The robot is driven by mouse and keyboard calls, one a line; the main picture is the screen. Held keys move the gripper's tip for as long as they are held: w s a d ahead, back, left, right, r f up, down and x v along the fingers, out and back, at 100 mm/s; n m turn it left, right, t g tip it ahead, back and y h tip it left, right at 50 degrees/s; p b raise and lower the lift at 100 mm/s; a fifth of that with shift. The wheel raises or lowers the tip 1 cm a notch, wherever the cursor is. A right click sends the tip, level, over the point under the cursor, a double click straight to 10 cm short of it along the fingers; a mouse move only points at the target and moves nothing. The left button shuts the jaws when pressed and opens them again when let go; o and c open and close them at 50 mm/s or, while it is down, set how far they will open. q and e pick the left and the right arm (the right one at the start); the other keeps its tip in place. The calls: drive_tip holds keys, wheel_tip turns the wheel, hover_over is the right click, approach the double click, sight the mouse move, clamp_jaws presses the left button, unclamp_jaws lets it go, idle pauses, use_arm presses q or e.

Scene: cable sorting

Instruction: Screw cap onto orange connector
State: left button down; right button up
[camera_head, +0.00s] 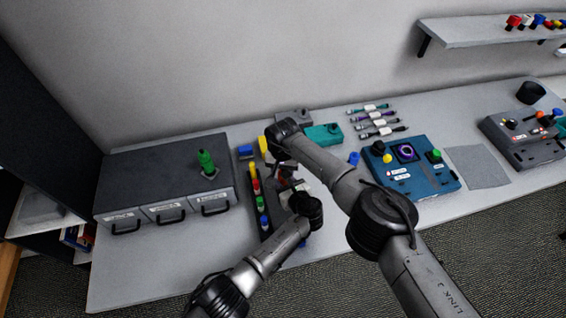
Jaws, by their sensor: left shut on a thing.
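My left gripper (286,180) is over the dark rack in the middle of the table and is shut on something. The held thing is too small and covered to name. My right arm reaches in from the lower right, and its wrist is bent down just beyond the left gripper. The right gripper's fingers cannot be made out. The dark rack (271,228) holds a column of small coloured pieces, among them a yellow one (253,173), a red one (256,187), a green one (259,203) and a blue one (263,221). I cannot make out an orange connector or its cap for certain.
A grey drawer unit (130,180) with a green bottle-like object (207,162) stands at the left. A teal box (325,134), several cables (377,123), a blue panel box (425,183) and a grey device (520,145) stand rightward. A grey mat (475,167) is bare.

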drive_tip(key=shift+f, duration=0.6)
drive_tip(key=shift+c, duration=0.3)
drive_tip(key=c, duration=0.7)
drive_tip(key=shift+o, duration=0.2)
drive_tip(key=m, duration=0.3)
drive_tip(key=o, duration=1)
drive_tip(key=shift+r, duration=0.1)
drive_tip(key=shift+r, duration=2.15)
